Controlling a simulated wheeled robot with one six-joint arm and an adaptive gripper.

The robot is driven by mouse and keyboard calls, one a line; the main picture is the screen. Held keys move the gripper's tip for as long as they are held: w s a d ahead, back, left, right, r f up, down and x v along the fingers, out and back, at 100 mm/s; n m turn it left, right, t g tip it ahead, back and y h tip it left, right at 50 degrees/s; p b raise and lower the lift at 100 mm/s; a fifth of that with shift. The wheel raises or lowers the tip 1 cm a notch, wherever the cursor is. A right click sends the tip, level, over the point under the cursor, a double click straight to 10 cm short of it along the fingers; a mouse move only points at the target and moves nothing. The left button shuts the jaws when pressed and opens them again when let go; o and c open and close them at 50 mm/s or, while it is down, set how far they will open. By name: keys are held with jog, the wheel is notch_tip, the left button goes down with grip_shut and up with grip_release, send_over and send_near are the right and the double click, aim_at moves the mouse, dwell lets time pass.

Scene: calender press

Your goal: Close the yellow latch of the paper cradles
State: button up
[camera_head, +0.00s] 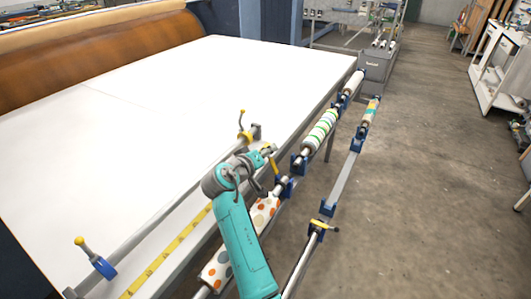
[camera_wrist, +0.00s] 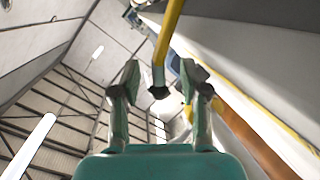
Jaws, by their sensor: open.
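A yellow latch (camera_head: 267,162) on the blue paper cradle (camera_head: 284,187) stands up steeply beside my gripper (camera_head: 270,151) in the head view. In the wrist view a yellow bar (camera_wrist: 168,35), which looks like this latch, comes down from the top and ends between or just beyond the fingertips of my gripper (camera_wrist: 158,80). The fingers are apart on either side of it. I cannot tell whether either finger touches it. A second yellow latch (camera_head: 319,225) lies flat across a cradle on the lower, outer rail. My arm hides part of the near rail.
Patterned paper rolls (camera_head: 320,132) rest in cradles along the white table (camera_head: 150,110). A bar with yellow and blue handles (camera_head: 104,266) runs along the table's near side. A grey bin (camera_head: 375,68) and white shelf (camera_head: 502,70) stand farther back. The floor at right is clear.

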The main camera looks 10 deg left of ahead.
grip_shut()
